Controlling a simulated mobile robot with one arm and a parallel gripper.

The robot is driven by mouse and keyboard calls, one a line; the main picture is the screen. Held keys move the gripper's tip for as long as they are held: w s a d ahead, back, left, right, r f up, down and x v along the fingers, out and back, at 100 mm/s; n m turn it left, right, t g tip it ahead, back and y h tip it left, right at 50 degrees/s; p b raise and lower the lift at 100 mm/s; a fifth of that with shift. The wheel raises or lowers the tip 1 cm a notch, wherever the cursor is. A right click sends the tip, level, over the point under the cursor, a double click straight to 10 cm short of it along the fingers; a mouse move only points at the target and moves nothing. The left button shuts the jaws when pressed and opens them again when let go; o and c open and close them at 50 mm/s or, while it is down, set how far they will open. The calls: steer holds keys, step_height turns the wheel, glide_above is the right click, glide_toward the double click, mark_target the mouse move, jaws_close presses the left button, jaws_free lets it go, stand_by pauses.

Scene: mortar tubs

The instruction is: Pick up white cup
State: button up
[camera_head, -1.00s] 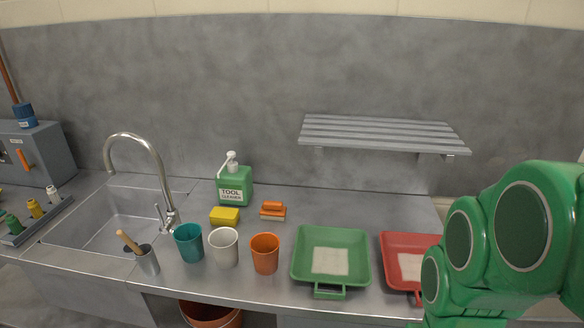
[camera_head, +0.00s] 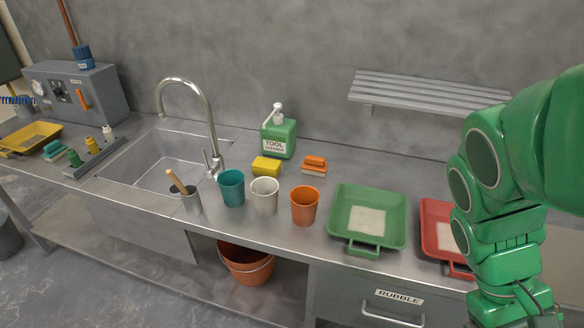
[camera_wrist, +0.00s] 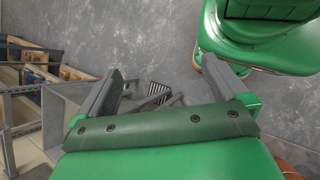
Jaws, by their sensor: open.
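The white cup (camera_head: 264,197) stands upright on the steel counter in the head view, between a teal cup (camera_head: 231,188) on its left and an orange cup (camera_head: 304,206) on its right. It appears empty. My gripper (camera_wrist: 160,90) shows in the wrist view with its two fingers spread wide and nothing between them. The fingers are over the grey floor, away from the cups. In the head view my green arm fills the right side, well to the right of the white cup. The cup does not show in the wrist view.
A metal holder (camera_head: 192,203) with a wooden handle stands left of the teal cup, by the sink (camera_head: 160,160). A yellow sponge (camera_head: 266,166) and green bottle (camera_head: 279,138) are behind. Green (camera_head: 338,229) and red (camera_head: 433,243) trays lie right. The shelf (camera_head: 430,90) overhangs.

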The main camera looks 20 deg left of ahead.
steer(key=w+d+r+n+t+h, duration=0.1)
steer(key=w+r+n+t+h, duration=0.2)
steer(key=w, duration=0.7)
steer(key=w+r+n+t+h, duration=0.15)
steer(key=w+t+h, duration=0.25)
steer(key=w, duration=0.7)
steer(key=w+a+n+t+y, duration=0.1)
steer(key=w+a+n+t, duration=0.8)
steer(key=w+a, duration=0.45)
steer(key=n+t+y, duration=0.3)
steer(key=n+y, duration=1)
steer(key=n, duration=0.4)
glide_above(266, 199)
steer(key=s, duration=0.2)
step_height(266, 199, down, 15)
steer(key=f+n, duration=0.1)
steer(key=s+f+n, duration=0.1)
steer(key=f, duration=0.1)
steer(key=f+n, duration=0.1)
steer(key=n, duration=0.1)
steer(key=shift+s+a+f+g+y, duration=0.1)
steer(key=shift+s+f+g+y, duration=0.2)
steer(key=shift+f+y, duration=0.1)
steer(key=shift+f+n, duration=0.25)
steer(key=shift+f, duration=0.15)
steer(key=shift+x, duration=3.8)
